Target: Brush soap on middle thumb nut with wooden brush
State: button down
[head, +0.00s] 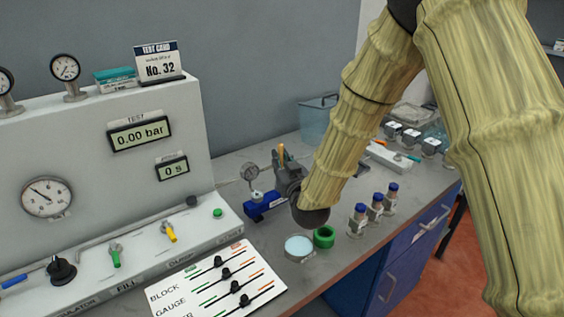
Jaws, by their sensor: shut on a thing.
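My gripper (284,166) is dark grey and sits partly behind my forearm, near the middle of the picture. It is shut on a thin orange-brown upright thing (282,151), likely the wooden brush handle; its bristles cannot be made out. A blue fixture (263,206) with a small round gauge (250,172) stands just left of and below my gripper. The thumb nuts cannot be told apart here, and my gripper and arm hide part of this area. A round dish of pale blue liquid (298,245), perhaps the soap, stands at the bench front.
A green ring (324,237) stands beside the dish. A test panel (90,150) with gauges and levers fills the left. A marked card (217,281) lies in front. A clear bin (318,115) stands behind.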

jog(key=shift+w+a, duration=0.2)
jog(key=shift+w, duration=0.05)
jog(key=shift+s+d, duration=0.15)
jog(key=shift+s, duration=0.05)
jog(key=shift+s+d, duration=0.2)
jog(key=shift+s, duration=0.1)
jog(key=shift+w+a+b, duration=0.15)
jog(key=shift+w+b, duration=0.05)
jog(key=shift+b, duration=0.1)
jog(key=shift+w+a, duration=0.2)
jog(key=shift+w, duration=0.05)
jog(key=shift+s+d, duration=0.1)
dwell(0.3)
jog(key=shift+s+d, duration=0.25)
jog(key=shift+s, duration=0.1)
jog(key=shift+r, duration=0.15)
